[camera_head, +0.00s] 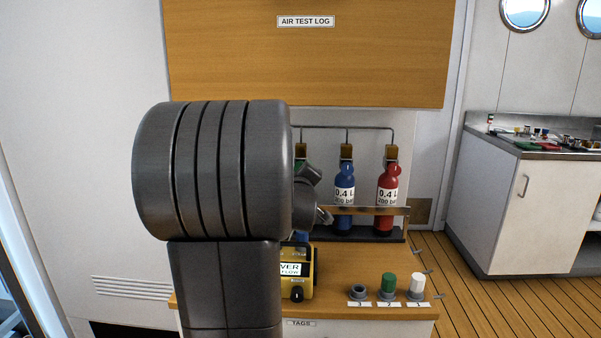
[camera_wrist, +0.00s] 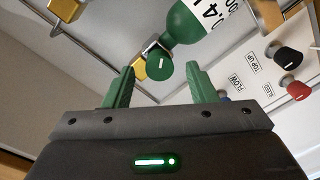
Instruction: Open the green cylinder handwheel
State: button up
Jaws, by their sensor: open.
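The green cylinder (camera_wrist: 194,24) shows in the wrist view with a white label, tilted in the picture. Its round green handwheel (camera_wrist: 158,67), with a white mark on its face, sits near a brass valve block. My gripper (camera_wrist: 161,72) is open, with one green finger on each side of the handwheel in the picture. I see gaps between the handwheel and both fingers, and cannot tell the depth between them. In the head view the green cylinder (camera_head: 300,164) is mostly hidden behind my arm, and my fingers cannot be made out.
A blue cylinder (camera_head: 344,187) and a red cylinder (camera_head: 387,187) stand to the right in the rack, close by. A yellow box (camera_head: 312,268) and capped posts stand on the wooden top in front. A panel with a black knob (camera_wrist: 287,57) and red knob (camera_wrist: 299,91) is at right.

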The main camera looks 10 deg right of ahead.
jog(key=v, duration=1)
jog(key=shift+s, duration=0.4)
jog(key=shift+w, duration=0.1)
jog(key=x, duration=1.3)
jog(key=shift+w, duration=0.3)
jog(key=shift+s, duration=0.1)
jog(key=m+b, duration=0.3)
jog(key=m, duration=0.6)
jog(key=m+b, duration=0.3)
jog(key=m, duration=0.7)
jog(key=shift+a+t, duration=0.2)
jog(key=shift+t, duration=0.1)
dwell(1.0)
